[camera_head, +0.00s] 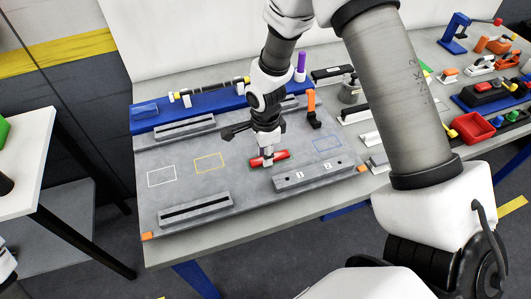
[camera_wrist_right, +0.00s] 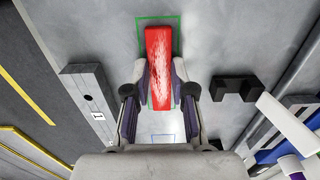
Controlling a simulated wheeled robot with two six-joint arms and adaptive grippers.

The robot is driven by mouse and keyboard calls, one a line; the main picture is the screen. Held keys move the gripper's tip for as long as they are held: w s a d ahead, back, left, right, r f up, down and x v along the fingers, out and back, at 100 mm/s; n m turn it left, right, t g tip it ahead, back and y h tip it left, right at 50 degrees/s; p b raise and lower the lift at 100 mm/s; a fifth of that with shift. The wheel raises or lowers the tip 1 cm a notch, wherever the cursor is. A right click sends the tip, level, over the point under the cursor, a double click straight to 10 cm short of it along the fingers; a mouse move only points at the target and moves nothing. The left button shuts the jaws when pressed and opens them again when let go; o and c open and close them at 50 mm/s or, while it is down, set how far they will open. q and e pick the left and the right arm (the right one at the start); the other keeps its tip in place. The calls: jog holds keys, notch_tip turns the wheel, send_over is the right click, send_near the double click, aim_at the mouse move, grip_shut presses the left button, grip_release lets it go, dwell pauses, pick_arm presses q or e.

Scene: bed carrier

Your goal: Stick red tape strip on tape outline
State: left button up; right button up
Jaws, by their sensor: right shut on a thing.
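The red tape strip (camera_head: 281,155) is between the fingertips of my right gripper (camera_head: 267,161), over the grey board (camera_head: 190,195). The right gripper is shut on the strip and points down. In the right wrist view the red strip (camera_wrist_right: 158,45) lies lengthwise between the two fingers (camera_wrist_right: 160,88). A green tape outline (camera_wrist_right: 158,17) shows around its far end and along its sides. The strip appears inside the outline, its far end short of the outline's far edge. I cannot tell whether it touches the board. My left gripper is not in view.
White (camera_head: 161,176), yellow (camera_head: 209,163) and blue (camera_head: 327,143) outlines are on the board. A numbered grey bar (camera_head: 306,176) stands close in front of the gripper. A black slotted block (camera_wrist_right: 233,88) is nearby. Tools and a red bin (camera_head: 474,128) crowd the right.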

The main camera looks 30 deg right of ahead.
dwell(0.4)
jog(key=o, duration=0.8)
notch_tip(320, 180, up, 12)
